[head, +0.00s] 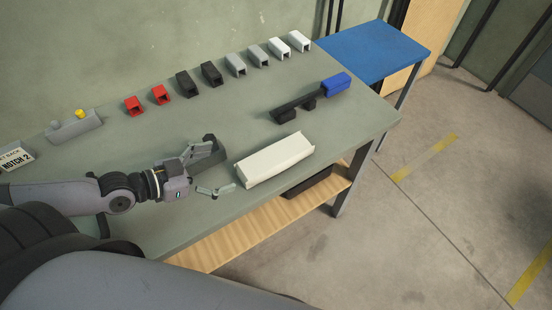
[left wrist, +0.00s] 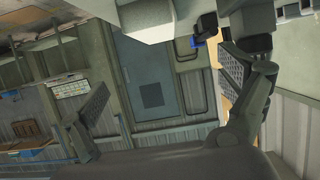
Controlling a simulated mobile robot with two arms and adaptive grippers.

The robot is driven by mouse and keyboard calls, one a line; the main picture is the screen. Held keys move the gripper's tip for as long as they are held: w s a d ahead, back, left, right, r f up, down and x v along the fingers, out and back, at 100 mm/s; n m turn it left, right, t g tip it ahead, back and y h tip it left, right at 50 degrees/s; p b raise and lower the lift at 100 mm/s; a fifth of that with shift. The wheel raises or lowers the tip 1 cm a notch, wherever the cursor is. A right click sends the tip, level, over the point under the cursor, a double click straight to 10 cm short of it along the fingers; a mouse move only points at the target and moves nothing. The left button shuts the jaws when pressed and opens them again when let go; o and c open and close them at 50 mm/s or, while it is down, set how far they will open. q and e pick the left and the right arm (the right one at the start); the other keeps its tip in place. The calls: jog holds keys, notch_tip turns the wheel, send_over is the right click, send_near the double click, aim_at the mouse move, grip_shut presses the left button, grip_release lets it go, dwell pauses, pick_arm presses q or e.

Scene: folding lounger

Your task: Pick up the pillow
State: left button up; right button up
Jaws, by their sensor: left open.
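No soft pillow can be told for certain. A long cream block (head: 275,160) with a hollowed top lies on the green-grey table, and a small blue block (head: 337,84) sits at the far end of a black rail piece (head: 298,104). My left gripper (head: 213,167) is open and empty, just left of the cream block, its fingers spread towards it. My right gripper is out of view.
Pairs of red (head: 133,106), black (head: 187,84), grey (head: 235,65) and white (head: 279,47) brackets line the table's back. A control box (head: 75,126) with a yellow button stands at the left. A blue-topped table (head: 375,50) adjoins.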

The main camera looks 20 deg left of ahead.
aim_at(273, 156)
pick_arm(q)
jog(key=shift+b+x, duration=0.5)
jog(key=shift+x, duration=0.7)
jog(key=x, duration=0.4)
jog(key=shift+w, duration=0.25)
jog(key=shift+x, duration=1.05)
jog(key=shift+w+d+f, duration=0.25)
jog(key=shift+d+f, duration=0.05)
jog(key=shift+w+d+p, duration=0.15)
jog(key=shift+d+p, duration=0.05)
jog(key=shift+p, duration=0.25)
jog(key=p+x, duration=0.1)
jog(key=x, duration=0.3)
jog(key=shift+d+p, duration=0.3)
jog(key=shift+d+f, duration=0.15)
jog(key=shift+f, duration=0.05)
jog(key=shift+c, duration=0.3)
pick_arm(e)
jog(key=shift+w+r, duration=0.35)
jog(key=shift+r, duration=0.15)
